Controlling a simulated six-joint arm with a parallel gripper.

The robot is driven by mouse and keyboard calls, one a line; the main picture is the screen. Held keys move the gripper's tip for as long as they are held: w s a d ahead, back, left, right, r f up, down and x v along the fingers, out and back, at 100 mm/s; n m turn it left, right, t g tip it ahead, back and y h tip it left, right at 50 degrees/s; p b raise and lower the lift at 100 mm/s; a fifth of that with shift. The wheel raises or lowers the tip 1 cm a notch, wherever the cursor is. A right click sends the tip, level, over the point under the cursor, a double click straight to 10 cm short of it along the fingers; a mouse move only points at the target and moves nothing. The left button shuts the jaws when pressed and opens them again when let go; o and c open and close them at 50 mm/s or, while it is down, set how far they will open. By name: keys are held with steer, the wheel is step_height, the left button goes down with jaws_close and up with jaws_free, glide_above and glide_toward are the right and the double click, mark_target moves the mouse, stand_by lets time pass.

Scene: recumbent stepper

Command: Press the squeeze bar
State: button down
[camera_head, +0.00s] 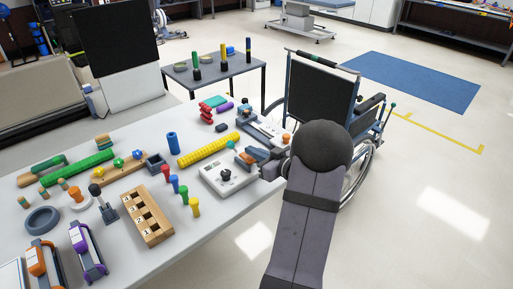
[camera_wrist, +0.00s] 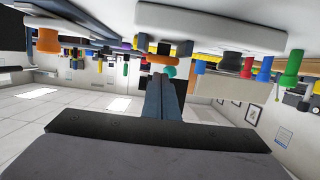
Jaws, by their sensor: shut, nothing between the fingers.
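My gripper (camera_head: 247,151) is shut and empty, low over the right end of the table. In the wrist view its two blue-grey fingers (camera_wrist: 159,80) lie together and point away from the camera. A small orange part (camera_head: 245,158) and a teal knob (camera_head: 232,145) are close to the fingertips; I cannot tell whether they touch. I cannot tell for sure which thing is the squeeze bar. Two clamp-like grips, one purple (camera_head: 88,250) and one orange (camera_head: 38,262), stand at the table's front left, far from my gripper.
A white box with a black knob (camera_head: 226,174) sits just left of my gripper. A yellow ridged roller (camera_head: 209,150), colored pegs (camera_head: 184,195) and a wooden block (camera_head: 147,217) crowd the table. A wheelchair (camera_head: 318,92) stands at right. Open floor lies beyond it.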

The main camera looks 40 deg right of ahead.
mark_target(254, 161)
steer(key=shift+f, duration=0.5)
step_height(254, 161, down, 2)
steer(key=shift+f+b, duration=0.25)
steer(key=shift+b, duration=0.3)
steer(key=shift+s+a, duration=0.1)
steer(key=shift+s, duration=0.05)
steer(key=shift+f, duration=0.2)
steer(key=shift+a, duration=0.1)
step_height(254, 161, up, 6)
steer(key=p, duration=0.5)
steer(key=b+v, duration=0.1)
steer(key=v, duration=0.8)
steer(key=shift+s+f, duration=0.2)
steer(key=shift+s, duration=0.15)
steer(key=shift+d, duration=0.2)
